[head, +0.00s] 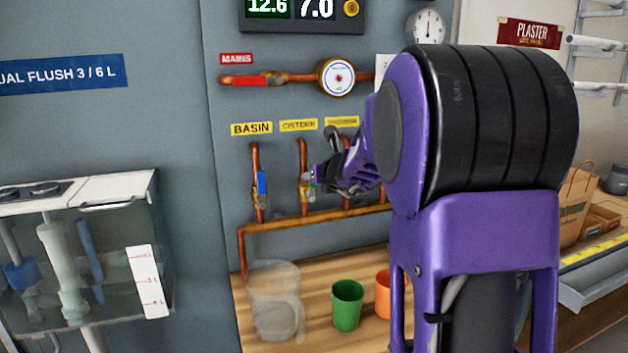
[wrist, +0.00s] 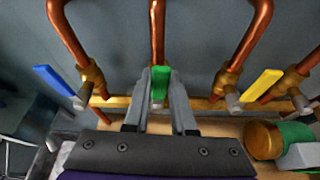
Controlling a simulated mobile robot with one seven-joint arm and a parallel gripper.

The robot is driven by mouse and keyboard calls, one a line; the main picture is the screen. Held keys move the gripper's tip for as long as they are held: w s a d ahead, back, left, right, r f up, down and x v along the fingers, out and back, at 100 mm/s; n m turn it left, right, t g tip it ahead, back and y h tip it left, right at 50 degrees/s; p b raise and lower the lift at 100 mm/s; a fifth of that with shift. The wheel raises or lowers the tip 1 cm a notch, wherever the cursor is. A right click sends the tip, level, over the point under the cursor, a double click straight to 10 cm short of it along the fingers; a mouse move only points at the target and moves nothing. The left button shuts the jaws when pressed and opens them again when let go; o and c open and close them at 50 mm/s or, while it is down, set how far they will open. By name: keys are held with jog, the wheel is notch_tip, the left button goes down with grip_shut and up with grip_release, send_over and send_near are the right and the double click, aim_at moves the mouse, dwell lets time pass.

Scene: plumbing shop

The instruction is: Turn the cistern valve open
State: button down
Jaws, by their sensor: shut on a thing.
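The cistern valve sits on the copper pipe under the yellow CISTERN label (head: 298,125), the middle pipe in the wrist view. Its green handle (wrist: 160,84) lies between the two grey fingers of my gripper (wrist: 161,76), which is shut on it. My gripper hides part of the valve body, and I cannot tell exactly how far the handle is turned.
A blue-handled basin valve (head: 262,184) is close on the left. A yellow handle (wrist: 261,84) is close on the right in the wrist view. A brass manifold pipe (head: 290,222) runs below. A clear container (head: 274,290) and a green cup (head: 347,305) stand on the wooden bench.

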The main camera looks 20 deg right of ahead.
jog(key=c, duration=0.7)
grip_release()
jog(key=shift+c, duration=0.2)
